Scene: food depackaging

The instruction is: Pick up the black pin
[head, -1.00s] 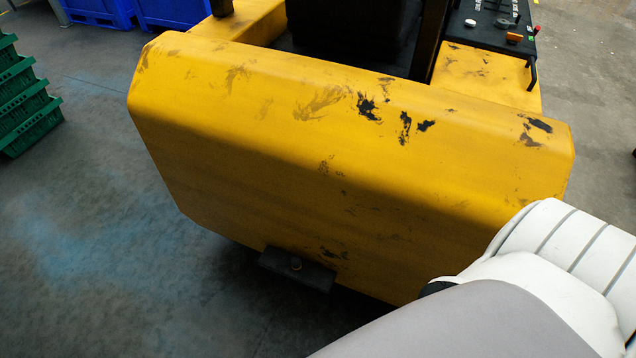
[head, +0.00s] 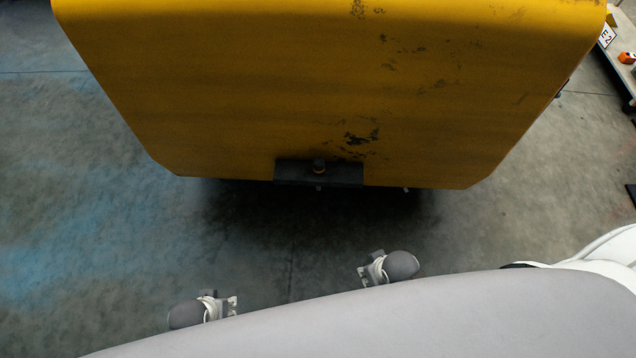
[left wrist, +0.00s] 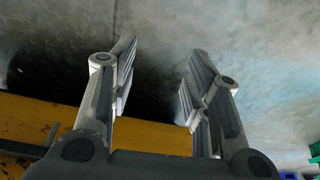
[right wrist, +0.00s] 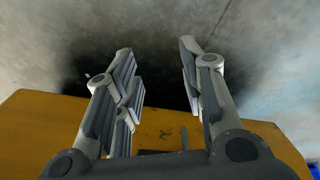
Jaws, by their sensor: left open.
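The black pin (head: 319,166) stands in a dark bracket (head: 345,173) at the lower edge of the yellow truck body; in the head view it shows as a small dark knob with a brownish top. My left gripper (head: 215,305) is below and left of the bracket in the head view, its fingers apart and empty in the left wrist view (left wrist: 160,55). My right gripper (head: 372,269) is below and right of the bracket, with fingers apart and nothing between them in the right wrist view (right wrist: 157,55). Neither gripper touches the pin.
The yellow truck body (head: 320,80) fills the top of the head view. Grey floor (head: 90,220) with bluish stains is open at the left and below the truck. A pale platform with an orange item (head: 627,58) is at the upper right.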

